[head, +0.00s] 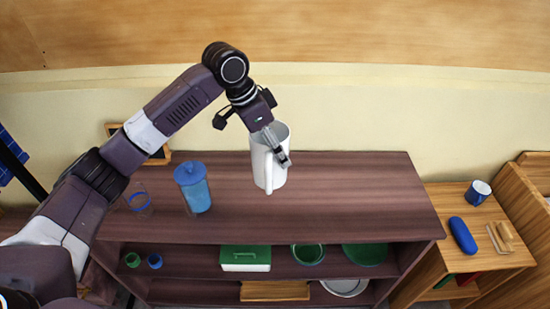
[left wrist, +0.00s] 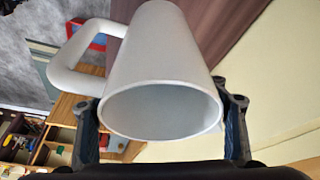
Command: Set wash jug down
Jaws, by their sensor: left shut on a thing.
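The wash jug (head: 268,165) is white and stands upright in my left gripper (head: 273,138), above or on the dark wooden shelf top. The gripper is shut on the jug near its rim. I cannot tell from the head view whether the jug's base touches the surface. In the left wrist view the jug (left wrist: 160,75) fills the middle, its open mouth towards the camera and its handle to the left. The gripper's fingers (left wrist: 162,128) sit on either side of the rim. My right gripper is not in view.
The shelf top (head: 350,195) is clear right of the jug. A blue lidded pitcher (head: 195,188) and a clear glass with a blue band (head: 139,202) stand to the left. A framed board (head: 158,157) leans behind. A side table (head: 470,265) holds a blue mug (head: 478,193) and blue case (head: 462,235).

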